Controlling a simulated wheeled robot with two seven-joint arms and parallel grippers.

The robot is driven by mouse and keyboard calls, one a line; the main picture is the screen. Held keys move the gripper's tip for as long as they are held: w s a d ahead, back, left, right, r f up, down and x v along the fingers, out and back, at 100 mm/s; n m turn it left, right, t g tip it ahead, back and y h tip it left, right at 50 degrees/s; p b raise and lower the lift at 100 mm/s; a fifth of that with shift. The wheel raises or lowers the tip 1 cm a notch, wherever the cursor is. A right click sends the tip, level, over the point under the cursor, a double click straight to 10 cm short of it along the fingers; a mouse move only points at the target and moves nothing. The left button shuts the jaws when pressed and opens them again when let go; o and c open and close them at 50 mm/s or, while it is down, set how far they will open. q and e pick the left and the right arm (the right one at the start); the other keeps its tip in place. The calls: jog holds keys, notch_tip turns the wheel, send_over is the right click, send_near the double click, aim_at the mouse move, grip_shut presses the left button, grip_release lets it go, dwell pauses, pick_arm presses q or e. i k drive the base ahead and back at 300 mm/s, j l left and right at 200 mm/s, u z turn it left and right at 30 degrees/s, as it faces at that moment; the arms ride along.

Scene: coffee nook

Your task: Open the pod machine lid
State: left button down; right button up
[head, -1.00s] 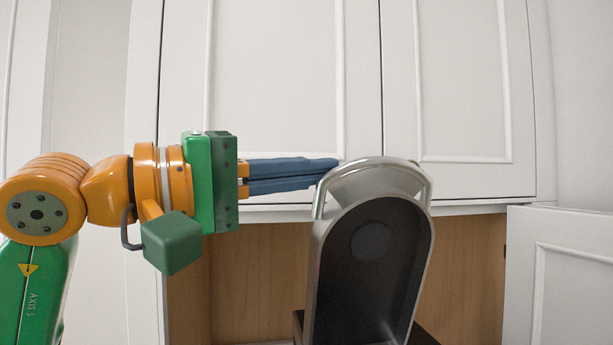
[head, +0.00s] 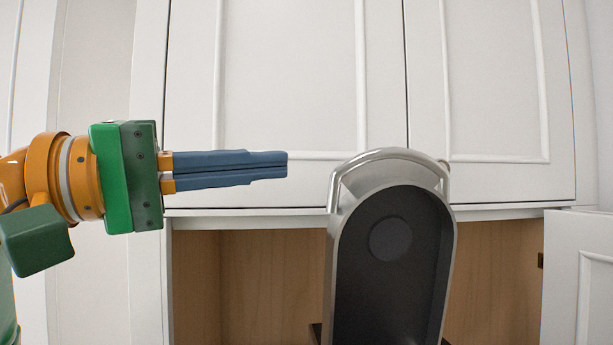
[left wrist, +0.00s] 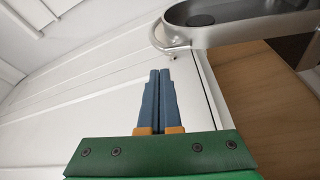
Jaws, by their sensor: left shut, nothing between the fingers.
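The pod machine lid (head: 390,265) stands raised and steeply tilted in the head view, its dark inner side with a round disc facing me. A curved metal handle (head: 390,154) arches over its top end. The lid also shows at the top right of the left wrist view (left wrist: 230,32). My left gripper (head: 287,165) is shut and empty, to the left of the handle with a clear gap between fingertips and metal. Its blue fingers also show in the left wrist view (left wrist: 160,72). The machine's body is mostly out of frame below. My right gripper is not in view.
White cabinet doors (head: 285,80) close off the space behind and above the lid. A wood-backed niche (head: 265,280) lies below them. A white door panel (head: 580,280) stands at the lower right. The space left of the lid, below my gripper, is clear.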

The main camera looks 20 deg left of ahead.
aim_at(391, 243)
jog(key=k+j, duration=1.15)
jog(key=j, duration=0.25)
